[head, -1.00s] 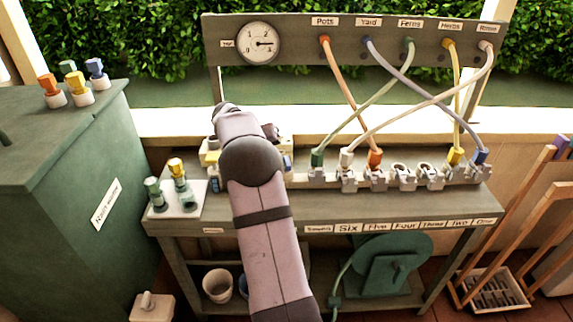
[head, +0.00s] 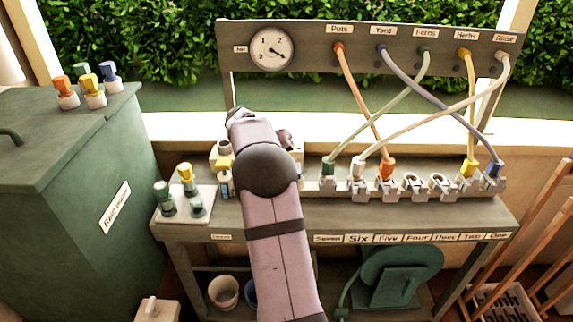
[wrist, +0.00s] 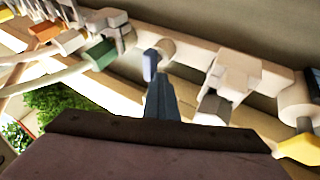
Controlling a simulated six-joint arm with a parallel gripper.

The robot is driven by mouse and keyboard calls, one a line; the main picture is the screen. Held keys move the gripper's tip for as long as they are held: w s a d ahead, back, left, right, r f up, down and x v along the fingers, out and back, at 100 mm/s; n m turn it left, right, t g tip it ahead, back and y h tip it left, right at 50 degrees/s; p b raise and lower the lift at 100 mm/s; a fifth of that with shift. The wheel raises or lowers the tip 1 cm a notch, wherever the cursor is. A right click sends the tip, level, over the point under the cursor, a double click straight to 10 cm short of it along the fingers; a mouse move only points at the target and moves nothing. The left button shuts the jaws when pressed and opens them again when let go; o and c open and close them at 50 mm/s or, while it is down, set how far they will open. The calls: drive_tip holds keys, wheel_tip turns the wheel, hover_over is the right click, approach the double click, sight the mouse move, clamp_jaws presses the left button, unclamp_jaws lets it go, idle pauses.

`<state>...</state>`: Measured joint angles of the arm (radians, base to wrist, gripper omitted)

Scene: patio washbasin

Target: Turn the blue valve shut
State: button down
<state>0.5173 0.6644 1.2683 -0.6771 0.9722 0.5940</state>
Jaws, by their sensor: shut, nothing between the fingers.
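In the wrist view a small blue lever (wrist: 149,65), which looks like the blue valve's handle, stands by a pale round stub on the manifold. My gripper (wrist: 160,82) is shut and empty, with its fingertips close to this lever. Whether they touch it I cannot tell. In the head view my arm hides the fingertips and most of the valve area at the left end of the manifold (head: 440,190). Another blue piece (head: 225,186) shows left of my arm. The round gauge (head: 271,49) has its needle pointing to the lower right.
Hoses cross from the labelled board (head: 400,62) to the manifold; a green connector (head: 328,167) sits just right of my arm. A white plate (head: 207,213) with green and yellow-topped fittings lies to the left. A green cabinet (head: 60,150) stands at far left.

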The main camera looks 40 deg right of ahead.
drive_tip(key=v, duration=0.7)
drive_tip(key=shift+b, duration=0.35)
drive_tip(key=c, duration=1.7)
unclamp_jaws()
drive_tip(key=shift+d, duration=0.15)
drive_tip(key=shift+c, duration=0.2)
drive_tip(key=d+r+n+t+h+p, duration=0.1)
drive_tip(key=d+r+n+t, duration=0.1)
drive_tip(key=d+n+t, duration=0.25)
drive_tip(key=s+a+f+n+t+y+p, duration=0.1)
drive_tip(key=s+a+n+t+y+p, duration=0.2)
drive_tip(key=a+n+t, duration=0.65)
drive_tip(key=s+d+f+m+h+b, duration=0.1)
drive_tip(key=f+m+b, duration=0.2)
drive_tip(key=m+b, duration=0.1)
drive_tip(key=s+d+f+m+h+b, duration=0.2)
drive_tip(key=f+m+b, duration=0.1)
drive_tip(key=b, duration=0.3)
drive_tip(key=s+d+f+m+h+b, duration=0.1)
drive_tip(key=d+f+m+b, duration=0.1)
drive_tip(key=f+m+b, duration=0.1)
drive_tip(key=shift+s+d+m+t+b, duration=0.15)
drive_tip(key=shift+s+m+t+b, duration=0.15)
drive_tip(key=shift+m+b, duration=0.75)
drive_tip(key=shift+s+d+f+h+b, duration=0.15)
drive_tip(key=shift+s+d+h+b, duration=0.15)
drive_tip(key=shift+d+h+b, duration=0.35)
drive_tip(key=shift+d+m, duration=0.1)
drive_tip(key=shift+m, duration=0.15)
